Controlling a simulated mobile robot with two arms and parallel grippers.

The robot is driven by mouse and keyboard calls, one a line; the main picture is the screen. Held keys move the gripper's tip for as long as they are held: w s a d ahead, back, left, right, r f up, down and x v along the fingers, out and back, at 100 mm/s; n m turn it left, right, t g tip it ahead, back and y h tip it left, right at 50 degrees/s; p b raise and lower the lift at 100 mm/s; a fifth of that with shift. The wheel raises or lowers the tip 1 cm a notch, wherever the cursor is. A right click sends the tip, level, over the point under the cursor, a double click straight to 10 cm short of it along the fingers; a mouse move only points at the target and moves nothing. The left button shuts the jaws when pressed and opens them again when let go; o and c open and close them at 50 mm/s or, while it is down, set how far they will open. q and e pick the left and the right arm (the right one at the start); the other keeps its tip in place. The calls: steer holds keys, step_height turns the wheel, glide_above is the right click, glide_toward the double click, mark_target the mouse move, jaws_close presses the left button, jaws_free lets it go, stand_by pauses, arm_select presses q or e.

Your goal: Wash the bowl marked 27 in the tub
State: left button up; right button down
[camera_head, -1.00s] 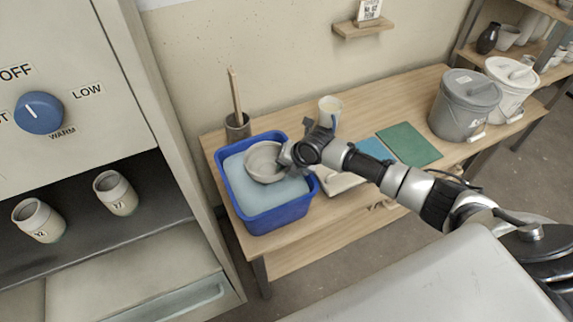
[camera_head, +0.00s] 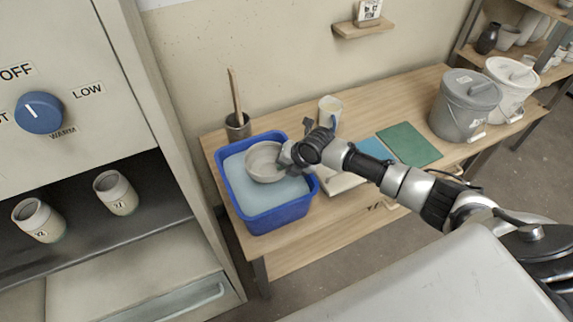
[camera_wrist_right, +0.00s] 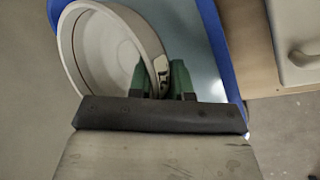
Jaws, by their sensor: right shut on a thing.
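A pale grey bowl (camera_head: 264,162) is over the water in the blue tub (camera_head: 282,216). My right gripper (camera_head: 285,160) is shut on the right side of its rim. In the right wrist view the green fingertips (camera_wrist_right: 160,82) pinch the wall of the bowl (camera_wrist_right: 100,45), beside a small dark mark that I cannot read. The bowl looks empty and slightly tilted. I cannot tell whether its base touches the water. My left gripper is not in view.
Green mat (camera_head: 410,145) and two lidded buckets (camera_head: 465,105) are to the right. A cabinet with two marked cups (camera_head: 116,193) stands at the left.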

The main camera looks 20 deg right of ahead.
steer(key=shift+r, duration=0.15)
step_height(320, 180, up, 7)
steer(key=p, duration=0.5)
steer(key=shift+p, duration=0.35)
steer(key=shift+f, duration=0.25)
